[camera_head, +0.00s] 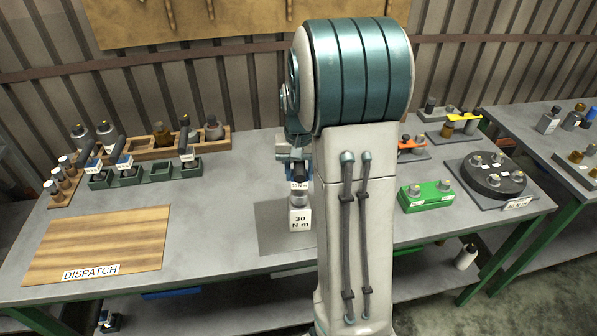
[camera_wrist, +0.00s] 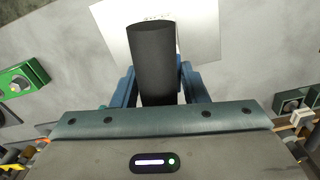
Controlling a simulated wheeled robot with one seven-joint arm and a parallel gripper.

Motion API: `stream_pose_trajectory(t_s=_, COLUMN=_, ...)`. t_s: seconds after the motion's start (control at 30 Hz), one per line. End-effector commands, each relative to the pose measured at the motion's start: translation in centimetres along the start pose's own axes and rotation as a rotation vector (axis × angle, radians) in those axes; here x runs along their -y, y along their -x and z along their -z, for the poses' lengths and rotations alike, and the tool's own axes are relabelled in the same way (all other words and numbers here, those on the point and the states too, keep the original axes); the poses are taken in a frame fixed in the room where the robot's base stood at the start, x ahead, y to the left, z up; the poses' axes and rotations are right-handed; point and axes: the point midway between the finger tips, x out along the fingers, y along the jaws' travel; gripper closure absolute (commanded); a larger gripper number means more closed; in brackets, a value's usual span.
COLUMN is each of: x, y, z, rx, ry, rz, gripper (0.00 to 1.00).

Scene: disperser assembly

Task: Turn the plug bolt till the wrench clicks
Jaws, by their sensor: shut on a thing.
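My gripper (camera_head: 292,157) is above the middle of the bench, with my arm covering part of it. In the wrist view, the blue fingers of my gripper (camera_wrist: 155,90) are shut on the dark cylindrical handle of a wrench (camera_wrist: 154,55). In the head view the wrench (camera_head: 299,186) carries a small "30 N m" tag and points down. Below it is a white block or card (camera_head: 300,220) marked "30 N m", on a grey mat (camera_head: 270,235). I cannot make out the plug bolt; whether the wrench sits on it is hidden.
Left are a DISPATCH board (camera_head: 100,240), a green holder (camera_head: 155,174) with other tagged wrenches, and a wooden rack (camera_head: 140,150). Right are a green block (camera_head: 426,198) with fittings and a round dark plate (camera_head: 487,180) with several fittings. The bench front between board and mat is clear.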

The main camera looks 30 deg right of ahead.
Motion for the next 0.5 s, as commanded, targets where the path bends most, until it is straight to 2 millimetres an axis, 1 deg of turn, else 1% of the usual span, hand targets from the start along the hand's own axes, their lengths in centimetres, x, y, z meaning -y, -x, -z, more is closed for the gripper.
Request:
stream_pose_trajectory(t_s=0.03, x=0.0, y=0.7, z=0.1, rx=-0.002, ry=0.000, rz=0.000, gripper=0.97)
stream_pose_trajectory(t_s=0.5, x=0.0, y=3.3, z=0.1, rx=-0.003, ry=0.001, rz=0.001, gripper=0.97)
